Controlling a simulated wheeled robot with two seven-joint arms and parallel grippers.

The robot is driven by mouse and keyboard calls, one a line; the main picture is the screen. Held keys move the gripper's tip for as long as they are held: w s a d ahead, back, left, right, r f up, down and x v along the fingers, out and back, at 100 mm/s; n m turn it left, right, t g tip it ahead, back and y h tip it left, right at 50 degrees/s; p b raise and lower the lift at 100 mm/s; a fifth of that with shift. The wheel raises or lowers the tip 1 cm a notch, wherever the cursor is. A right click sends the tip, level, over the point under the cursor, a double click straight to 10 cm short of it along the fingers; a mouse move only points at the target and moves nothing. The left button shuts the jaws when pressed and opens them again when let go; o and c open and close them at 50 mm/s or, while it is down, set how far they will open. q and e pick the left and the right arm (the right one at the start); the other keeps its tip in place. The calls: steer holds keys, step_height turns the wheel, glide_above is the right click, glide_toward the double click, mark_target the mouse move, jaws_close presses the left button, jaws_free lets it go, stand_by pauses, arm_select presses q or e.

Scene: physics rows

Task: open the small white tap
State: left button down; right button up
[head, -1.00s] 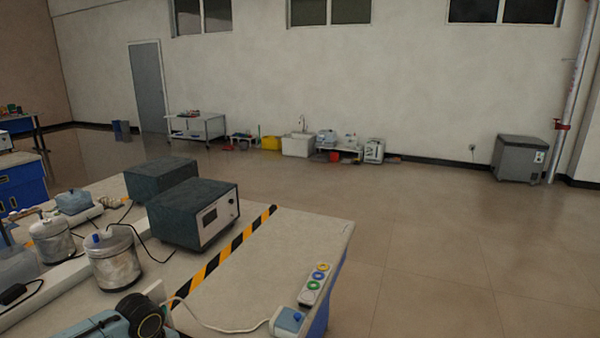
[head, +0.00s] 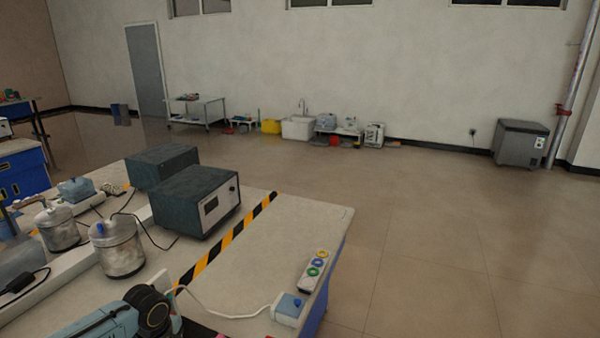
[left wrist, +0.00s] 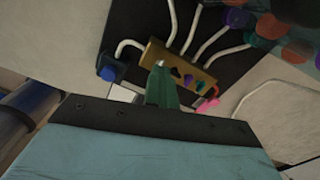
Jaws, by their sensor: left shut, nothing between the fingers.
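My left gripper (left wrist: 161,86) shows in the left wrist view as shut green fingers with nothing between them. Its fingertips appear in front of a brown-gold block (left wrist: 178,68) with white curved tubes and small coloured knobs on a dark panel (left wrist: 210,35); I cannot tell whether they touch it. A small white piece (left wrist: 122,93) lies just left of the fingers, partly hidden; I cannot tell whether it is the small white tap. In the head view my left arm covers the bottom left, and its fingers are out of sight. My right gripper is not in view.
The bench (head: 300,222) holds dark instrument boxes (head: 195,200), metal canisters (head: 118,247), a power strip (head: 313,270) and a blue-white box (head: 287,309) with a white cable. A white sink (head: 297,127) stands by the far wall. The floor right of the bench is clear.

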arm_select(q)
steer(key=n+p, duration=0.1)
steer(key=n, duration=0.1)
steer(key=shift+r+n+p, duration=0.25)
steer(key=shift+n+p, duration=0.1)
steer(key=shift+n, duration=0.05)
steer(key=shift+f+n, duration=0.15)
steer(key=shift+n, duration=0.25)
steer(key=shift+f, duration=0.1)
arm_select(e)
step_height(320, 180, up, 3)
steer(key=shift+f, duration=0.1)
